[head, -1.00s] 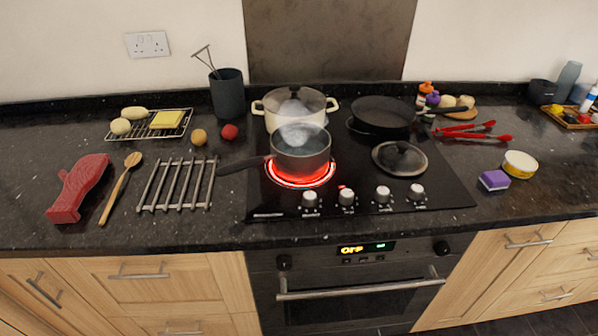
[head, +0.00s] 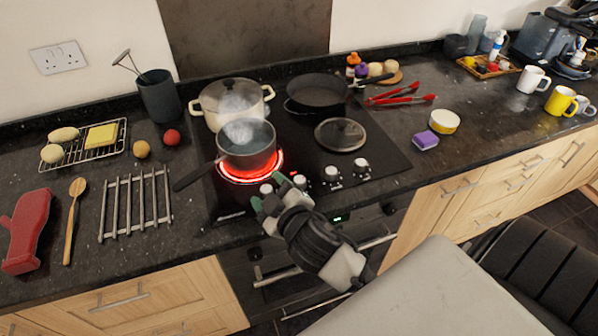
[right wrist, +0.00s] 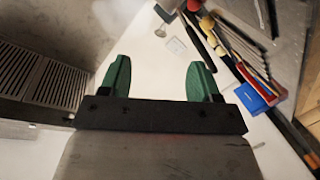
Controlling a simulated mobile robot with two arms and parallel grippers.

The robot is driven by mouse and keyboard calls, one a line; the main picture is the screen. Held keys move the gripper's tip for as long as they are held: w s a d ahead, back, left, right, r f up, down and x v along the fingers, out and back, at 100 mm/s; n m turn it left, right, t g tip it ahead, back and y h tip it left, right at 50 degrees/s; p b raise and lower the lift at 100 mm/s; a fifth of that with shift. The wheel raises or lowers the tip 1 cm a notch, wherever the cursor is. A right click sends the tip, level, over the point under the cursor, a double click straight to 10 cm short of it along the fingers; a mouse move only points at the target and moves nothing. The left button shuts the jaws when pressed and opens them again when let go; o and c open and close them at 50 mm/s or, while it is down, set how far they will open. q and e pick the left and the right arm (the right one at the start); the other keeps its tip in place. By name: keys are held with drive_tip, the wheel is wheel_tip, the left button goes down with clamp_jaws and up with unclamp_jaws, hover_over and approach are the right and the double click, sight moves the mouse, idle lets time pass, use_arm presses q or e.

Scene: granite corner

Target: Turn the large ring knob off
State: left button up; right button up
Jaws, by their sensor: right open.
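The large ring (head: 276,169) glows red on the black hob, with a steaming grey saucepan (head: 246,146) standing on it. A row of knobs runs along the hob's front edge. The leftmost knob (head: 266,189) shows between the green fingertips of my right gripper (head: 268,192); I cannot tell whether they touch it. Other knobs to the right include one in the middle (head: 331,173) and the rightmost (head: 361,165). Which knob belongs to the glowing ring is not clear. In the right wrist view my right gripper (right wrist: 158,78) is open, with nothing held. My left gripper is out of view.
A lidded cream pot (head: 228,100), a black frying pan (head: 317,92) and a loose lid (head: 340,134) are on the hob. A metal trivet (head: 135,203) lies to the left. The oven handle runs below the knobs.

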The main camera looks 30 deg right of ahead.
drive_tip(key=w+a+r+n+t+y, duration=0.4)
drive_tip(key=a+r+n+y, duration=0.1)
drive_tip(key=r+n+y, duration=0.35)
drive_tip(key=a+r+n+g+y, duration=0.2)
drive_tip(key=a+r+n+y, duration=0.15)
drive_tip(key=n+y, duration=0.2)
drive_tip(key=n+g+h, duration=1.4)
drive_tip(key=n+g, duration=0.2)
drive_tip(key=g, duration=0.2)
approach(300, 180)
drive_tip(key=f+p, duration=0.1)
drive_tip(key=f, duration=0.3)
drive_tip(key=f+p, duration=0.2)
drive_tip(key=f, duration=0.2)
drive_tip(key=shift+w+d+f, duration=0.15)
drive_tip(key=shift+d+f, duration=0.05)
drive_tip(key=shift+f, duration=0.75)
